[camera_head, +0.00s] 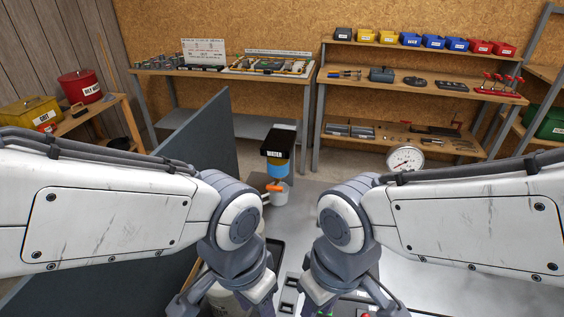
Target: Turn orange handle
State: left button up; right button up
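The small orange handle (275,187) sits near the front of the water unit, below its blue band (278,170). The unit has a black top (278,143) labelled WATER. A light metal cup-like part (277,197) shows just under the handle. My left gripper (232,292) points down at the bottom edge, nearer to me and left of the handle. My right gripper (343,290) points down at the bottom edge, right of the handle. Both are apart from the handle. Their fingertips are cut off or hidden, so their opening does not show.
A round dial gauge (405,159) stands on the grey worktop (450,213) at the right. A dark upright panel (212,142) stands left of the water unit. A wooden shelf (425,88) with colored bins and a bench (222,73) are farther back.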

aim_at(276, 188)
jog(key=k, duration=0.7)
jog(key=z, duration=0.9)
jog(key=i, duration=0.45)
jog(key=u, duration=0.05)
